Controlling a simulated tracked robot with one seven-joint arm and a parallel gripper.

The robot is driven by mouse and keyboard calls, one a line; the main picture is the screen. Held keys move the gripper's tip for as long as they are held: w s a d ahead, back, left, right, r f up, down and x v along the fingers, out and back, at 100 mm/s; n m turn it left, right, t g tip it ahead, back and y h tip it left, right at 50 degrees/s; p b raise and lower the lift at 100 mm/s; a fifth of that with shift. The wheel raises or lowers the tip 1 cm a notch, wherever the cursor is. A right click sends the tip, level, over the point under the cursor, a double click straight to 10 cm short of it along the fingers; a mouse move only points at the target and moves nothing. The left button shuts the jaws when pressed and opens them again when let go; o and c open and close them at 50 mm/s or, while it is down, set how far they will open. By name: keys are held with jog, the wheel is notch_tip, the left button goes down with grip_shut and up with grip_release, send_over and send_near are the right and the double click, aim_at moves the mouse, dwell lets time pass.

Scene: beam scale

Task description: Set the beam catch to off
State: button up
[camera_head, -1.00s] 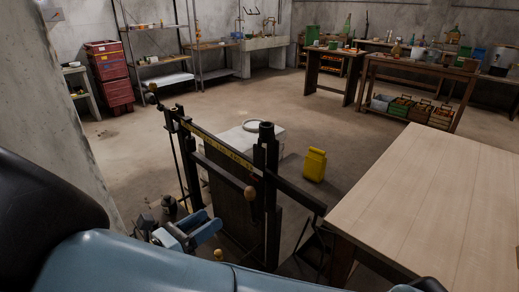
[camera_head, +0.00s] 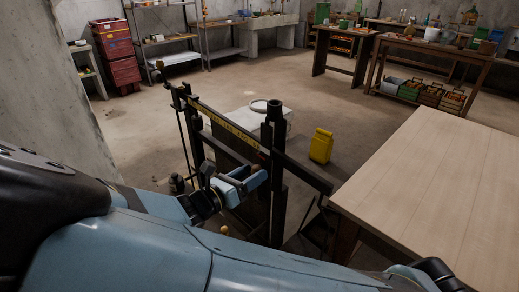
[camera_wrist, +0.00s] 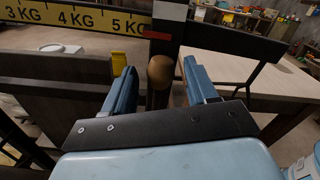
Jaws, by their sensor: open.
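The beam scale shows in the head view with its yellow-marked beam (camera_head: 232,130) running to a dark upright post (camera_head: 278,190). In the wrist view the beam (camera_wrist: 75,17) reads 3 KG, 4 KG and 5 KG, ending near the post. A rounded wooden knob (camera_wrist: 160,72), which looks like the catch handle, stands in front of the post, below the beam. My gripper (camera_wrist: 160,66) is open, with one blue finger on each side of the knob and visible gaps. In the head view my gripper (camera_head: 250,180) is at the post and hides the knob.
A wooden table (camera_head: 440,185) stands close on the right. A yellow container (camera_head: 321,146) is on the floor behind the scale. A concrete wall (camera_head: 45,100) is on the left. Shelves and workbenches line the back, with open floor between.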

jog(key=shift+c, duration=0.2)
grip_shut()
dwell(0.4)
